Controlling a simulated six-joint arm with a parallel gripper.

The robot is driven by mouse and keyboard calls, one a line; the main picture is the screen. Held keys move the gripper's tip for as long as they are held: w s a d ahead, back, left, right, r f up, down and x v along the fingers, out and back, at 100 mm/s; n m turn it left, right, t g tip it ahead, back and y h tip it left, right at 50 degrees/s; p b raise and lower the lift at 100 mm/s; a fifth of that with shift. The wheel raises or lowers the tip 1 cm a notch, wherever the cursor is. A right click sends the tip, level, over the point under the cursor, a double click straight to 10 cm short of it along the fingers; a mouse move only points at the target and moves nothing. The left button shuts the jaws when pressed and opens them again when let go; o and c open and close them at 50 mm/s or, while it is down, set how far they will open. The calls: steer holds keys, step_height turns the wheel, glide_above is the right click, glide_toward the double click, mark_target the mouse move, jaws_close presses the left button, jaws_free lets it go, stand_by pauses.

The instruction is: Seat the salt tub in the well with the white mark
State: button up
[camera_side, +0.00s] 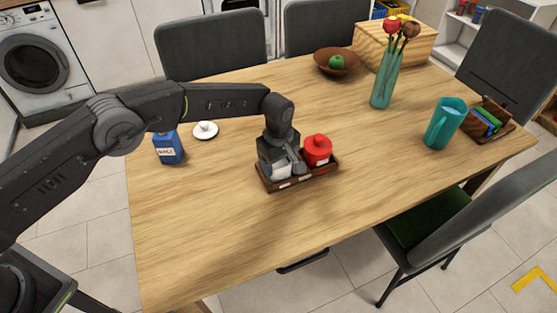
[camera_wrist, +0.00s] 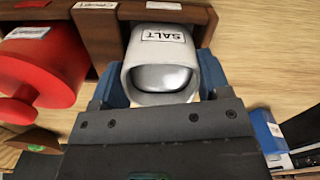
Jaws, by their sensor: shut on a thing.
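The salt tub (camera_wrist: 160,55) is a pale grey-white tub with a SALT label, upright between the blue fingers of my gripper (camera_wrist: 163,85). My gripper (camera_side: 280,166) is shut on it over the left end of a dark brown wooden caddy (camera_side: 297,183). The tub shows as a white patch in the side view (camera_side: 281,171). In the wrist view the tub is at the right-end well of the caddy (camera_wrist: 135,12); I cannot tell whether it rests on the well floor. Small pale tags mark the caddy's front; their print is too small to read.
A red lidded tub (camera_side: 317,151) fills the caddy's right part, close to my gripper. A blue carton (camera_side: 168,149) and a small white dish (camera_side: 205,131) stand to the left. A teal pitcher (camera_side: 444,124) and a flower vase (camera_side: 385,82) stand right. The table front is clear.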

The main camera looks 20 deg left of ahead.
steer(key=o, duration=1.2)
step_height(320, 180, up, 12)
steer(key=shift+r, duration=0.1)
steer(key=shift+r, duration=0.1)
